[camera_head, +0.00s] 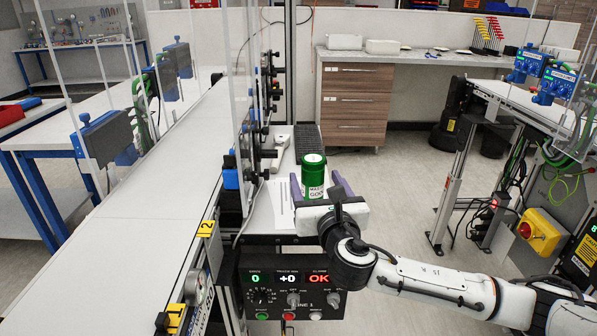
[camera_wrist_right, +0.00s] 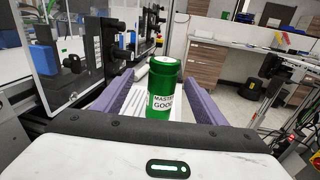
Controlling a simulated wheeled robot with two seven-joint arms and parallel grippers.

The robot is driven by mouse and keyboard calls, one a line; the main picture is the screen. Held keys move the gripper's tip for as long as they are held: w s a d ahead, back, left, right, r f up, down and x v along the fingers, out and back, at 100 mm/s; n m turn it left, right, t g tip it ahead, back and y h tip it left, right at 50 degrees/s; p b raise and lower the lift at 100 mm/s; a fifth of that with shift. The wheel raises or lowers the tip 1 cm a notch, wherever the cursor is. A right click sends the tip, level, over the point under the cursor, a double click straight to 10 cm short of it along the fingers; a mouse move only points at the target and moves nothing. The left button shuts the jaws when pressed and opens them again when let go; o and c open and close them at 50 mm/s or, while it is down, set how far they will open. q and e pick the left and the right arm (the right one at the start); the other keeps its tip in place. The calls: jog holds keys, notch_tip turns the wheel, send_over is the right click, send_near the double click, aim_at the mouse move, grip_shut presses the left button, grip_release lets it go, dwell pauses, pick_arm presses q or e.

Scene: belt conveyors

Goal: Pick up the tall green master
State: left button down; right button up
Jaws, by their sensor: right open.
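The tall green master (camera_head: 313,176) is an upright green cylinder with a white label. It stands on a small white shelf (camera_head: 262,211) beside the conveyor. In the right wrist view the master (camera_wrist_right: 163,88) shows its label with the words "MASTER" and "GOOD". My right gripper (camera_head: 318,183) is open, with its purple fingers on either side of the master. In the right wrist view both fingers (camera_wrist_right: 160,90) show, with gaps between them and the cylinder. The lower part of the master is partly hidden by my gripper in the head view. My left gripper is not in view.
A white conveyor belt (camera_head: 130,225) runs along the left, with clear guard panels (camera_head: 240,100) close to the shelf. A control box (camera_head: 290,285) with dials and a display sits below the shelf. A grey tool (camera_head: 280,150) and dark tray (camera_head: 308,142) lie behind the master.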

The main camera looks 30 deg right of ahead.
aim_at(314, 169)
jog(key=w, duration=0.1)
jog(key=w+d, duration=0.1)
jog(key=w+r, duration=0.1)
jog(key=shift+w+d, duration=0.65)
jog(key=shift+w, duration=0.25)
jog(key=x, duration=0.4)
jog(key=shift+w+d+p, duration=0.1)
jog(key=shift+d+p, duration=0.15)
jog(key=shift+p, duration=0.05)
jog(key=shift+w+d, duration=0.1)
jog(key=shift+w, duration=0.3)
jog(key=c, duration=1.3)
grip_shut()
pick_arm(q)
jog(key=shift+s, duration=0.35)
